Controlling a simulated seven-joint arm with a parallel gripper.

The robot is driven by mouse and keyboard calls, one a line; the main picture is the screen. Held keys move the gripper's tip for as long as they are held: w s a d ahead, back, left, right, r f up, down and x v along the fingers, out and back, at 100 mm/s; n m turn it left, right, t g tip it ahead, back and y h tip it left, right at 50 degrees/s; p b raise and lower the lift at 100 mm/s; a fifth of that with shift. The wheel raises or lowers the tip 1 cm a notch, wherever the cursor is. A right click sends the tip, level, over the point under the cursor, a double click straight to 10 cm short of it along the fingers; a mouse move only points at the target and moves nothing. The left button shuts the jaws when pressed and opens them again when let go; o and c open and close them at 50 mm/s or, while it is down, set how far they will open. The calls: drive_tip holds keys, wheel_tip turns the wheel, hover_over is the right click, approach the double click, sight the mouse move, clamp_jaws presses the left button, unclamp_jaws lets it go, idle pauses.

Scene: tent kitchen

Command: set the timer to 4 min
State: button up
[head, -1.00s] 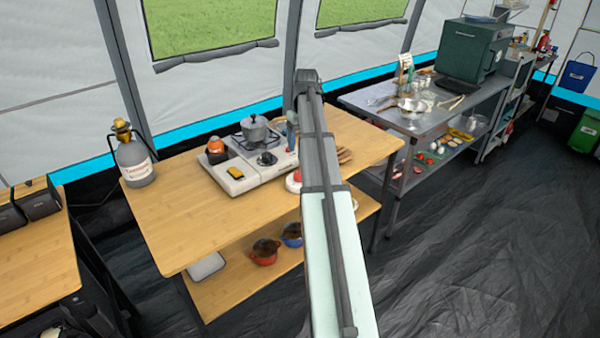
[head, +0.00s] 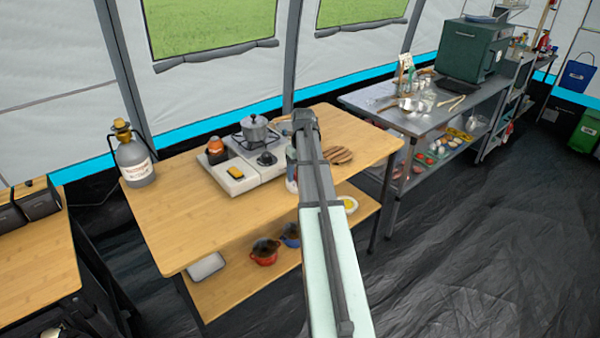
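A small red-and-white round thing (head: 292,186), which may be the timer, is at the right of the camp stove on the wooden table. It is mostly covered, and no dial or setting can be read. The end of my arm comes down in front of it. A narrow bluish-grey part, seemingly my gripper (head: 291,163), shows left of the arm link, just over or in front of this thing. Its fingers are too small and hidden to read, and I cannot tell whether they touch it.
A stove (head: 236,172) with a grey pot (head: 254,129) and an orange-topped object (head: 215,148) stands left of my arm. A round striped wooden board (head: 338,155) lies to the right. A gas bottle (head: 134,160) stands at the table's left end. The table's front left is clear.

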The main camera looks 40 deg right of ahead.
drive_tip(key=c, duration=1.1)
drive_tip(key=shift+o, duration=0.2)
drive_tip(key=shift+m, duration=0.3)
drive_tip(key=m, duration=0.4)
drive_tip(key=shift+a, duration=0.1)
drive_tip(key=m, duration=0.5)
drive_tip(key=shift+m, duration=0.4)
drive_tip(key=m, duration=0.5)
drive_tip(key=shift+w+a+h, duration=0.1)
drive_tip(key=shift+w+h, duration=0.05)
drive_tip(key=shift+h, duration=0.15)
drive_tip(key=shift+m, duration=2.4)
drive_tip(key=shift+t, duration=0.3)
